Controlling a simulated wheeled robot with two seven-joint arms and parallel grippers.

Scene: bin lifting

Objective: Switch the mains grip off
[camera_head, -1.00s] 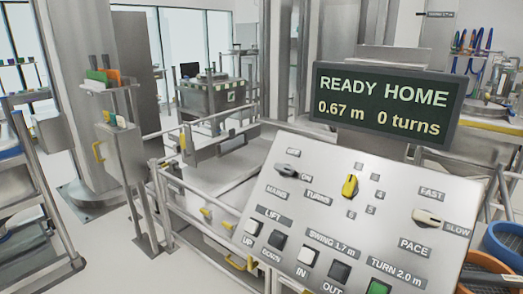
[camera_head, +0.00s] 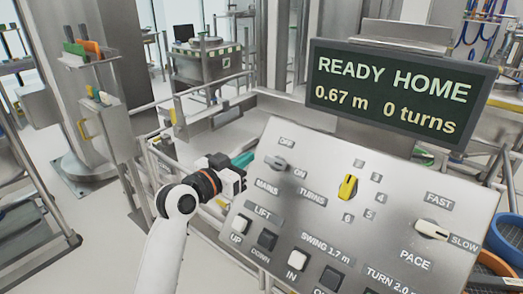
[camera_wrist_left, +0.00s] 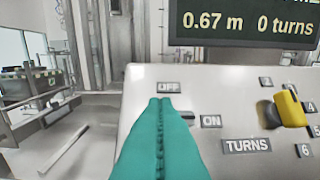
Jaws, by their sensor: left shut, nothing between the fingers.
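The mains grip (camera_head: 276,163) is a small grey knob on the upper left of the sloping control panel, between the labels OFF, ON and MAINS. Its narrow end seems to point toward ON. My left gripper (camera_head: 244,159) is shut and empty, its teal fingertips just left of the grip; I cannot tell whether they touch it. In the left wrist view the closed fingers (camera_wrist_left: 161,108) lie over the panel below OFF and left of ON. They hide most of the grip; only a small grey bit shows at their right edge. My right gripper is not in view.
The panel also carries a yellow turns knob (camera_head: 347,187), a white pace knob (camera_head: 431,230) and push buttons such as UP (camera_head: 239,224). The display (camera_head: 397,93) behind reads READY HOME, 0.67 m, 0 turns. Metal rails stand left of the panel.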

